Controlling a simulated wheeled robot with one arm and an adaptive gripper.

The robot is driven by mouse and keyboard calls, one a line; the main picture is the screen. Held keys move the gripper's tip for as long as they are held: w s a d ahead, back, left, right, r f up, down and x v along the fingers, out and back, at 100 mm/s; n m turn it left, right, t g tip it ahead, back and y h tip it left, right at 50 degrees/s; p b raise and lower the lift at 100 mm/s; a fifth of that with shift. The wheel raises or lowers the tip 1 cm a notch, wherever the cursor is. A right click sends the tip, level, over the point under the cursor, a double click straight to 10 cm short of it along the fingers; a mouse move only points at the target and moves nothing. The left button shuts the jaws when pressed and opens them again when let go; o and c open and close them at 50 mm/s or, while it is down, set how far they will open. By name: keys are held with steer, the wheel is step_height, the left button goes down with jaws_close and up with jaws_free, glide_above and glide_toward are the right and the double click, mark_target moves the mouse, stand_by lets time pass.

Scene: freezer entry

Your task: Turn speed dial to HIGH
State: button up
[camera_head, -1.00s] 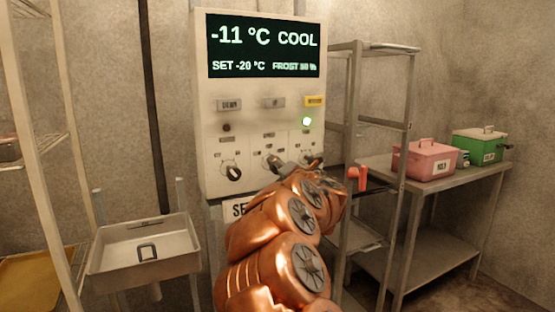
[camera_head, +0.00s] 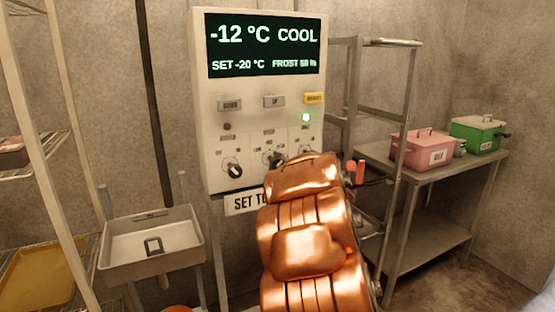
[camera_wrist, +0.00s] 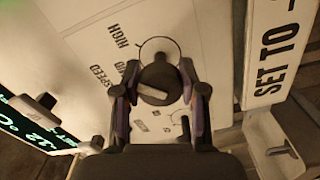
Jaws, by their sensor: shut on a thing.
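The speed dial (camera_wrist: 155,76) is a dark round knob with a pale bar across it in the wrist view. The words SPEED and HIGH are printed on the panel beside it. My gripper (camera_wrist: 158,72) has one finger on each side of the knob and is shut on it. I cannot tell which mark the bar points to. In the head view, the speed dial (camera_head: 276,158) is the middle knob in the lower row of the white control panel (camera_head: 212,140), partly behind my arm. My gripper is hidden there.
The display (camera_head: 264,46) reads -12 °C COOL, SET -20 °C. Another dial (camera_head: 234,169) is left of the speed dial. A sink (camera_head: 150,255) stands below left; a table (camera_head: 455,165) with pink and green boxes stands right.

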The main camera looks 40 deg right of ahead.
steer(key=shift+m+p, duration=0.3)
steer(key=shift+m, duration=0.3)
steer(key=o, duration=1.2)
steer(key=shift+c, duration=0.2)
steer(key=v, duration=1.2)
